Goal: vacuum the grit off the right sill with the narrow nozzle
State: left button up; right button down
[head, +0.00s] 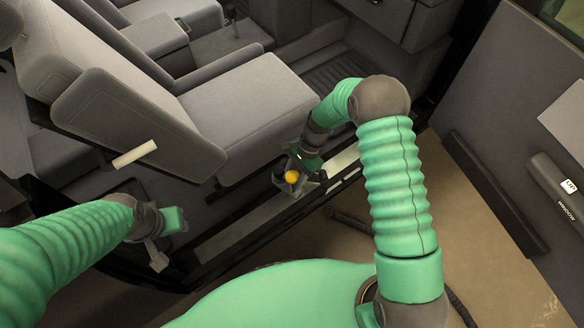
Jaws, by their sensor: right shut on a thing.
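The right sill (233,233) is a pale metal strip running diagonally below the seat. My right gripper (303,172) is over the sill's upper part, shut on a dark piece with a yellow round end (291,177), which looks like the nozzle. Its tip is hard to make out, so I cannot tell whether it touches the sill. No grit can be made out at this size. My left gripper (165,240) is at the lower left, near the sill's near end. Its fingers are partly turned away, and I see nothing clearly held in it.
A grey car seat (240,110) stands just behind the sill, with a pale lever (134,153) on its side. The open door panel (500,130) is on the right, with a labelled switch strip (562,195). A dark hose-like piece (350,221) lies on the tan floor.

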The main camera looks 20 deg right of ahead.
aim_at(292, 176)
jog(key=r+p, duration=0.1)
jog(key=r, duration=0.1)
jog(key=r+p, duration=0.1)
jog(key=shift+a+r+p, duration=0.2)
jog(key=shift+r+p, duration=0.15)
jog(key=shift+p, duration=0.05)
jog(key=shift+r, duration=0.2)
jog(key=shift+d+f, duration=0.1)
